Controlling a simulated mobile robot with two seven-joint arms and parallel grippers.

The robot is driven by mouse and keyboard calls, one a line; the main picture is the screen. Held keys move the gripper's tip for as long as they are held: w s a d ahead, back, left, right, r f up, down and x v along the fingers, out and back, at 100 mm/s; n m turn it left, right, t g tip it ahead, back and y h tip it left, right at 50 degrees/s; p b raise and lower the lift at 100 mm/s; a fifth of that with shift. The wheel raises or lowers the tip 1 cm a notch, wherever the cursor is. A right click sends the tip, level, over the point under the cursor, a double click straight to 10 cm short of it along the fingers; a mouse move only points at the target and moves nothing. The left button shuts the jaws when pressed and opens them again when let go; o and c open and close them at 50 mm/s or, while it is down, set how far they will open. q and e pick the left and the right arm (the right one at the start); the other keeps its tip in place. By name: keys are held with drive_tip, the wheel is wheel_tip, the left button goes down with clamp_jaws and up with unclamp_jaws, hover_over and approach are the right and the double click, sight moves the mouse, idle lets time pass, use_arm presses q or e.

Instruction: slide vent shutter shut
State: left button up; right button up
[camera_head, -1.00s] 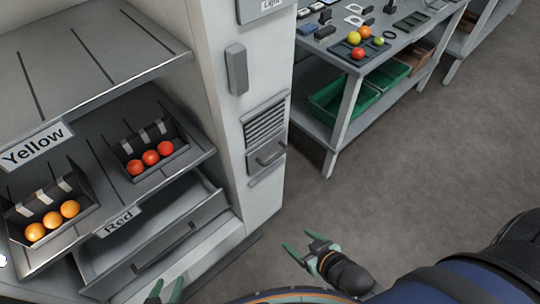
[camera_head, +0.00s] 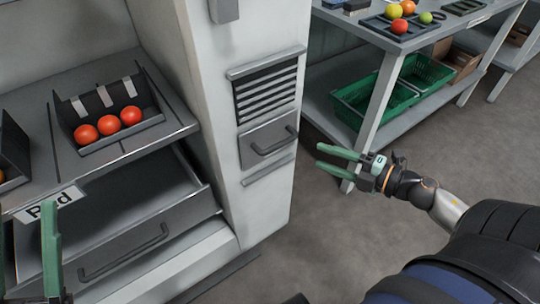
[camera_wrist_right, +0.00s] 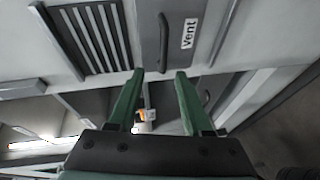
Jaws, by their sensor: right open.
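The vent shutter (camera_head: 262,135) is a grey plate with a bar handle (camera_head: 273,142) on the cabinet's white side post. It sits below the vent slats (camera_head: 266,93), which are uncovered. In the right wrist view the shutter (camera_wrist_right: 149,30), its handle (camera_wrist_right: 163,42), the "Vent" label (camera_wrist_right: 189,33) and the slats (camera_wrist_right: 90,38) show close ahead. My right gripper (camera_head: 320,156) is open and empty, just right of the handle and apart from it; its fingers (camera_wrist_right: 159,73) point at the shutter. My left gripper (camera_head: 25,215) is open at the lower left, partly cut off.
An open drawer (camera_head: 150,225) juts out at the cabinet's lower left, under a shelf with a bin (camera_head: 143,122) of red tomatoes. A table (camera_head: 385,42) with tomatoes on top and green crates (camera_head: 376,101) below stands behind my right gripper. Floor at right is clear.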

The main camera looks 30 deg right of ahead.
sight(280, 143)
drive_tip(key=shift+n+y, duration=0.4)
drive_tip(key=shift+n, duration=0.3)
drive_tip(key=x, duration=0.3)
drive_tip(key=b+x, duration=0.1)
drive_tip(key=x, duration=0.3)
drive_tip(key=b+x, duration=0.1)
drive_tip(key=x, duration=0.3)
drive_tip(key=shift+s+f, duration=0.1)
drive_tip(key=shift+f, duration=0.3)
use_arm(q)
drive_tip(key=shift+s+d+f+m+h, duration=0.15)
drive_tip(key=shift+s+f+m+h, duration=0.15)
drive_tip(key=shift+s+f+h, duration=0.4)
use_arm(e)
drive_tip(key=shift+x, duration=1)
drive_tip(key=shift+f, duration=0.15)
drive_tip(key=shift+c, duration=0.2)
clamp_jaws()
